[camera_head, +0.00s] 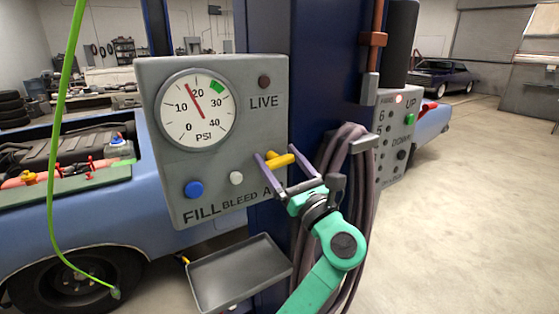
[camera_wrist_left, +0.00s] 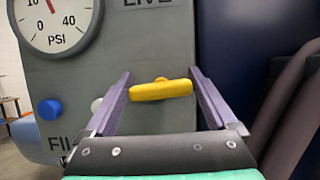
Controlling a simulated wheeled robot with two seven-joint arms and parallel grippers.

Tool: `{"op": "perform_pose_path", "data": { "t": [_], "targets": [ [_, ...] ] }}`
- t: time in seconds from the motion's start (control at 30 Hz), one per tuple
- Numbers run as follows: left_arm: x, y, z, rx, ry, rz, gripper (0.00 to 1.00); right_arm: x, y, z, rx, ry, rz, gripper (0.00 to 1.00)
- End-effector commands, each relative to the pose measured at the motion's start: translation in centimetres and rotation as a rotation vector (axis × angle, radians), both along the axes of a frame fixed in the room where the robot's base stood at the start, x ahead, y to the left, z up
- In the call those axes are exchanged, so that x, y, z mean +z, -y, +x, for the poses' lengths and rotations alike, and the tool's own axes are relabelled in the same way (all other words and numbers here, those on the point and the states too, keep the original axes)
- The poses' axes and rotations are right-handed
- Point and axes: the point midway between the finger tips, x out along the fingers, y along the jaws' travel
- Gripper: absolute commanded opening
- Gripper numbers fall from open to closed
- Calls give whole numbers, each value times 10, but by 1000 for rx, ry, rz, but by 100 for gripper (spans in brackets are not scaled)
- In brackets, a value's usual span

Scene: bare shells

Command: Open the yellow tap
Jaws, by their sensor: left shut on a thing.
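The yellow tap (camera_head: 280,160) is a short bar handle on the lower right of the grey gauge panel (camera_head: 270,125). It also shows in the left wrist view (camera_wrist_left: 160,91), lying crosswise, nearly level, with its right end slightly higher. My left gripper (camera_head: 277,153) reaches the panel from the lower right. Its purple fingers stand on either side of the tap and are shut on the ends of the bar; in the left wrist view (camera_wrist_left: 160,72) the right end lies close to the right finger. My right gripper is not in view.
The panel carries a PSI dial (camera_head: 196,110), a blue button (camera_head: 194,189) and a white button (camera_head: 236,178). A grey tray (camera_head: 240,272) sits below. Coiled hoses (camera_head: 363,200) hang beside my left gripper on the blue post. A green hose (camera_head: 62,110) hangs at left.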

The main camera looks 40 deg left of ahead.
Motion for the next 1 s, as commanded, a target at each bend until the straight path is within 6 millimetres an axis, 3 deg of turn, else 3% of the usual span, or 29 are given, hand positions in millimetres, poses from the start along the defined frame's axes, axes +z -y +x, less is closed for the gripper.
{"op": "perform_pose_path", "data": {
  "t": [0.37,1.0],
  "targets": [
    [-5,0,-1,0,185,-58,35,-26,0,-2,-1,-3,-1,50],
    [-5,-1,-4,0,759,-231,35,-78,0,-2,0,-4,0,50]
  ]
}}
